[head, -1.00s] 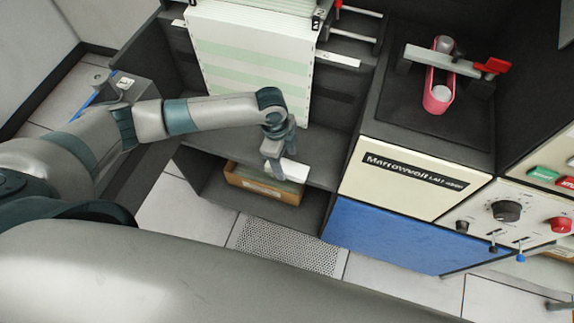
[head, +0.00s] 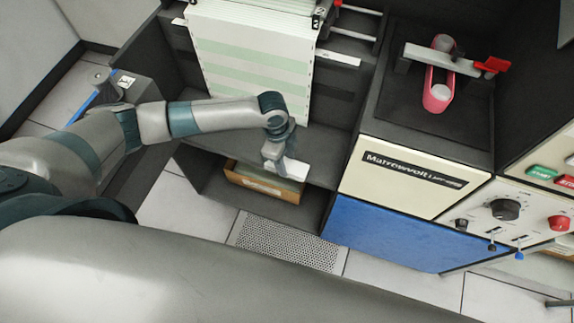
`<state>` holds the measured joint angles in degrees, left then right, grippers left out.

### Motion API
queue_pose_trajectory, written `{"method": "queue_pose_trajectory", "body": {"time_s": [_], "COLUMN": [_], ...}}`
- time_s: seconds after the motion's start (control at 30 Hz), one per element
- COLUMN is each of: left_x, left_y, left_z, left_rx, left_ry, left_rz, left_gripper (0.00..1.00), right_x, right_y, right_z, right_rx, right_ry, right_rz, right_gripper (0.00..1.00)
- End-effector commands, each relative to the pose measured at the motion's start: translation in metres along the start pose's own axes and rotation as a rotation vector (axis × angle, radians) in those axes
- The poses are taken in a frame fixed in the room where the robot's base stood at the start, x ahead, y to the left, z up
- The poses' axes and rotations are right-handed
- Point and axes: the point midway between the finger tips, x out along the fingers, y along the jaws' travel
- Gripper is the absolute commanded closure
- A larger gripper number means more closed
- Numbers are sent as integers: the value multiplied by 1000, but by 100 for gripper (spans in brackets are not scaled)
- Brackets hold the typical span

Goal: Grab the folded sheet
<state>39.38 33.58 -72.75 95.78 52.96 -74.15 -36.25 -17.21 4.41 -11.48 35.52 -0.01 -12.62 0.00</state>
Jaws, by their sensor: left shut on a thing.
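A small white folded sheet (head: 291,168) shows at the tip of my left gripper (head: 276,164), on or just above the dark grey shelf of the printer cabinet. My left gripper is shut on the folded sheet. The gripper points down and its fingers partly hide the sheet's left side. I cannot tell whether the sheet still touches the shelf. My right gripper is not in the head view.
Green-striped printer paper (head: 250,62) hangs behind my left arm. A cardboard box (head: 262,184) stands on the lower shelf below the gripper. A cream and blue Marrowvolt cabinet (head: 395,235) stands to the right, with a control panel (head: 515,210) beside it.

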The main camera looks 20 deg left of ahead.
Motion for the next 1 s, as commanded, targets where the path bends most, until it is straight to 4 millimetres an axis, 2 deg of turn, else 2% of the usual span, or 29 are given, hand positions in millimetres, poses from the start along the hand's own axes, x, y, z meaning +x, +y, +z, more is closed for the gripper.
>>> {"method": "queue_pose_trajectory", "body": {"time_s": [0.37, 0.57, 0.8, 1.0], "left_x": [-8, -31, -71, -94], "left_y": [-1, -1, -1, -1], "left_z": [-1, -5, -11, -14], "left_rx": [0, 2, 2, 0], "left_ry": [2, 2, 1, 1], "left_rz": [-2, -3, -3, -2], "left_gripper": [81, 81, 81, 81], "right_x": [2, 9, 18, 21], "right_y": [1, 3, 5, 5], "right_z": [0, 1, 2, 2], "right_rx": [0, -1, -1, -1], "right_ry": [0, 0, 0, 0], "right_rz": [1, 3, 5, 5], "right_gripper": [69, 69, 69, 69]}}
